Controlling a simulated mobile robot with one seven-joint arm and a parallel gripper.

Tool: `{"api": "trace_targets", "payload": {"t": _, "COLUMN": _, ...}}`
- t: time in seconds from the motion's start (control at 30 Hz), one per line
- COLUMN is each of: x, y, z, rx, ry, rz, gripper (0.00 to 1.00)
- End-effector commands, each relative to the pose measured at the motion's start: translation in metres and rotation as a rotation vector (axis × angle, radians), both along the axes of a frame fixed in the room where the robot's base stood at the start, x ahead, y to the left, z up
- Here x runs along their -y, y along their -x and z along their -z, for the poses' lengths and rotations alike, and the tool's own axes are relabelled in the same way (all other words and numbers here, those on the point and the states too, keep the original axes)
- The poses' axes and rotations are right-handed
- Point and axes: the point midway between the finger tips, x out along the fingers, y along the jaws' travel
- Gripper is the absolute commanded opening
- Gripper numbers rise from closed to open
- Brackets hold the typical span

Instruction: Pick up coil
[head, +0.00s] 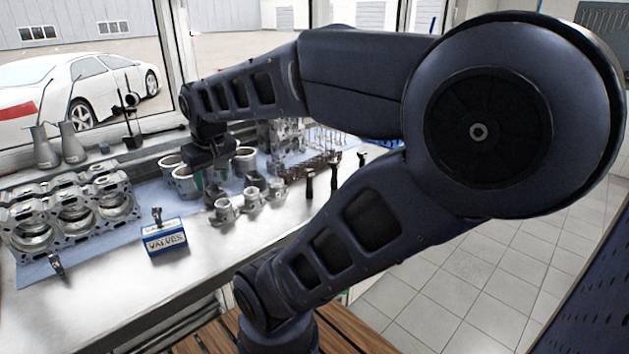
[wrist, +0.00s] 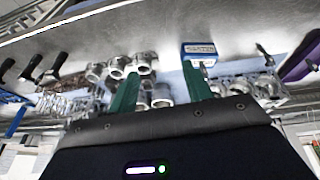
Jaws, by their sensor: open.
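Several black stick-like parts that look like coils stand on the bench right of the pistons, among them one (head: 310,185), a second (head: 334,179) and a third (head: 361,158). In the wrist view similar black parts (wrist: 34,66) are at the far left. Another small dark part (head: 57,265) is by the engine block's front edge; it shows at the upper right of the wrist view (wrist: 265,52). Which one is the task's coil I cannot tell. My gripper (head: 212,184) is over the pistons and cylinders, left of the black group. Its green fingers (wrist: 160,72) are apart with nothing held.
A blue VALVES box (head: 166,239) stands at the bench front. An engine block (head: 75,215) is at left, pistons (head: 252,197) in the middle, and a cylinder head (head: 283,140) behind. Flasks (head: 72,147) stand by the window. The bench front (head: 215,262) is clear.

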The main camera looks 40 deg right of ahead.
Motion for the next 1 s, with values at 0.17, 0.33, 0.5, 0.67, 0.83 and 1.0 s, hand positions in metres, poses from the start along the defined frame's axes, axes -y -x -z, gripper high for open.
{"api": "trace_targets", "payload": {"t": 0.17, "x": 0.035, "y": -0.01, "z": 0.026, "rx": -0.15, "ry": 0.128, "rz": -0.012, "gripper": 0.49}}
{"api": "trace_targets", "payload": {"t": 0.33, "x": 0.072, "y": -0.017, "z": 0.048, "rx": -0.301, "ry": 0.262, "rz": -0.036, "gripper": 0.49}}
{"api": "trace_targets", "payload": {"t": 0.5, "x": 0.109, "y": -0.022, "z": 0.067, "rx": -0.45, "ry": 0.391, "rz": -0.071, "gripper": 0.49}}
{"api": "trace_targets", "payload": {"t": 0.67, "x": 0.143, "y": -0.027, "z": 0.082, "rx": -0.59, "ry": 0.509, "rz": -0.114, "gripper": 0.49}}
{"api": "trace_targets", "payload": {"t": 0.83, "x": 0.177, "y": -0.034, "z": 0.096, "rx": -0.735, "ry": 0.633, "rz": -0.172, "gripper": 0.49}}
{"api": "trace_targets", "payload": {"t": 1.0, "x": 0.21, "y": -0.042, "z": 0.109, "rx": -0.874, "ry": 0.752, "rz": -0.242, "gripper": 0.49}}
